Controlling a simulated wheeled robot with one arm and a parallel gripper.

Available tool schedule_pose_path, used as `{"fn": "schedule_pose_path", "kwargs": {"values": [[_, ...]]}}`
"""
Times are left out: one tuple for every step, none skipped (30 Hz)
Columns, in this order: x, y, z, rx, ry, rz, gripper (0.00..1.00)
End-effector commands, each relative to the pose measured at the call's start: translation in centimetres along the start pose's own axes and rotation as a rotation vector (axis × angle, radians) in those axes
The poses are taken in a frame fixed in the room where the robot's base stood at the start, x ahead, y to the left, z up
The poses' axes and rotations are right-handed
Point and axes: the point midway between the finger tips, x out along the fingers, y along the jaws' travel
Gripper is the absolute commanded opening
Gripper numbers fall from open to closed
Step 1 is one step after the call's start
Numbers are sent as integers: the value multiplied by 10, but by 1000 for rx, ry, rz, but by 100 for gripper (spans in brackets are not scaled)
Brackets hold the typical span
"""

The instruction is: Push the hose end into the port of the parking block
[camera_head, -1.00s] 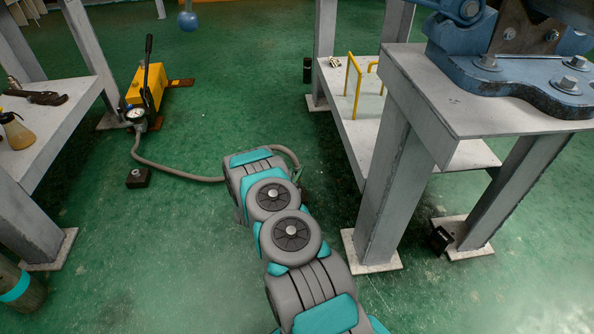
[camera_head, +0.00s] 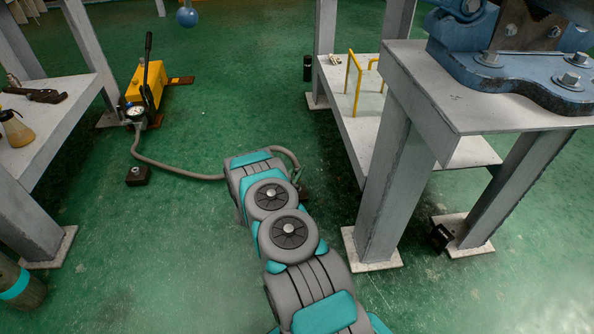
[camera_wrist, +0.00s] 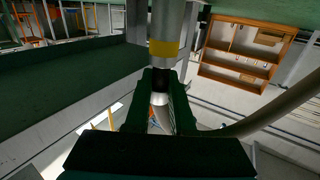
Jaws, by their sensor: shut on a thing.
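My gripper (camera_wrist: 164,88) has dark green jaws, shut on the hose end in the wrist view. A metal cylinder with a yellow band (camera_wrist: 163,48) lies in line just beyond the jaws; where hose end and cylinder meet is too dark to tell. The grey hose (camera_wrist: 270,120) curves away to the right. A dark patch (camera_head: 304,191) shows beside my arm's end. A small dark block (camera_head: 138,176) lies on the floor; I cannot tell which is the parking block.
A yellow pump (camera_head: 148,85) with a gauge (camera_head: 136,112) stands on the floor at the back left. A bench (camera_head: 55,125) is at the left. A grey stand (camera_head: 400,170) bearing a blue vise (camera_head: 515,80) is close on the right. Green floor between them is mostly clear.

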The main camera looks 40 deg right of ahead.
Motion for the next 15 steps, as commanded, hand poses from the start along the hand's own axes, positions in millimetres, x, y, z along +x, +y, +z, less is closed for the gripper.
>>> {"fn": "schedule_pose_path", "kwargs": {"values": [[0, 0, 1, 0, 1, 0, 0], [0, 0, 2, 0, 1, 0, 0], [0, 0, 2, 0, 1, 0, 0], [0, 0, 3, 1, 1, 0, 0], [0, 0, 4, 1, 1, 0, 0], [0, 0, 5, 1, 1, 1, 0], [0, 0, 5, 1, 1, 1, 0], [0, 0, 6, 1, 1, 1, 0], [0, 0, 7, 1, 1, 1, 0], [0, 0, 8, 1, 1, 1, 0], [0, 0, 8, 1, 1, 1, 0], [0, 0, 9, 1, 1, 1, 0], [0, 0, 10, 1, 1, 1, 0], [0, 0, 10, 1, 1, 1, 0], [0, 0, 11, 0, 1, 1, 0]]}}
